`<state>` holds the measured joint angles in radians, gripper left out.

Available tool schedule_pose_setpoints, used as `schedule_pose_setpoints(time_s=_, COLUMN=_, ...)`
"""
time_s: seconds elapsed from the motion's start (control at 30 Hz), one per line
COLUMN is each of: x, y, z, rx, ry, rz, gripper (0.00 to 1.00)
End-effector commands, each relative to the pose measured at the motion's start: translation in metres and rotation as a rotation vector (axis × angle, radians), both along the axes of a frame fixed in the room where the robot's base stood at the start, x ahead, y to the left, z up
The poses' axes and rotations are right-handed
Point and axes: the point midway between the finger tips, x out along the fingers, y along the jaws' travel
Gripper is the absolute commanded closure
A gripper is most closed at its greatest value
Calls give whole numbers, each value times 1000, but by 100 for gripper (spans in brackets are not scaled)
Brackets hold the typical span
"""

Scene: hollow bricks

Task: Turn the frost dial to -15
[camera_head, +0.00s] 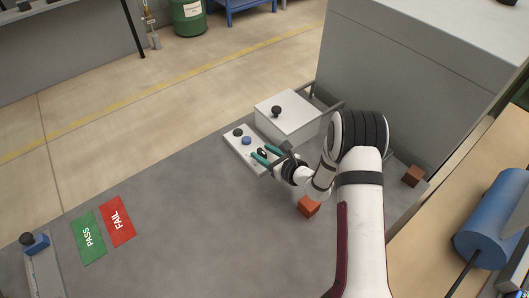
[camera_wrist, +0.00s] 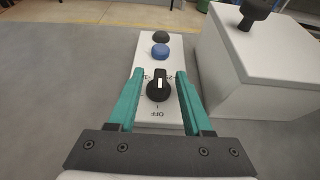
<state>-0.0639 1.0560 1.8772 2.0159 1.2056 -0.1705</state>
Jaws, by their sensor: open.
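The frost dial is a black knob (camera_wrist: 159,86) with a white pointer line, on a white panel (camera_wrist: 147,48). In the wrist view its pointer stands about straight up the picture, away from the OFF mark at the bottom; numbers beside the knob are partly hidden by the fingers. My gripper (camera_wrist: 159,72) is open, with one teal finger on each side of the knob. I cannot tell whether either finger touches it. In the head view my gripper (camera_head: 266,154) is over the near end of the white panel (camera_head: 237,145).
A blue button (camera_wrist: 160,51) and a black knob (camera_wrist: 161,37) sit farther along the panel. A white box (camera_wrist: 250,60) with a black knob stands close on the right. Orange brick (camera_head: 309,206) lies below my arm; green PASS and red FAIL mats (camera_head: 118,221) lie left.

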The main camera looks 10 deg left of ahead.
Motion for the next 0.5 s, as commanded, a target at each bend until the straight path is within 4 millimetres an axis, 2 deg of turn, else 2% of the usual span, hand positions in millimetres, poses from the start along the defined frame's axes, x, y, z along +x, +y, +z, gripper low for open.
schedule_pose_setpoints(time_s=0.13, x=0, y=0, z=0, rx=0, ry=0, rz=0, gripper=50)
schedule_pose_setpoints(time_s=0.4, x=0, y=0, z=0, rx=0, ry=0, rz=0, gripper=99)
schedule_pose_setpoints(time_s=0.5, x=0, y=0, z=0, rx=0, ry=0, rz=0, gripper=100)
